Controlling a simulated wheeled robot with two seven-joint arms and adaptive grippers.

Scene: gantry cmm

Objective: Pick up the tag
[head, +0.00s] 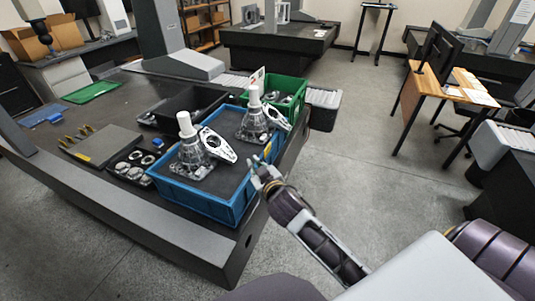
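A small white card with a red mark (257,77), which looks like a tag, stands upright at the near left corner of the green crate (303,86). A small yellow label (267,151) is on the right end of the blue crate (213,207); I cannot tell which of the two is the tag. My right gripper (259,165) is beside the blue crate's right end, just below the yellow label. Its fingers look apart, with nothing clearly held between them. My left gripper is not in view.
The blue crate holds two metal housings with white cylinders (186,124) and pale brackets. A black crate (190,103) and a tray of round parts (133,165) are beside it on the dark table (150,226).

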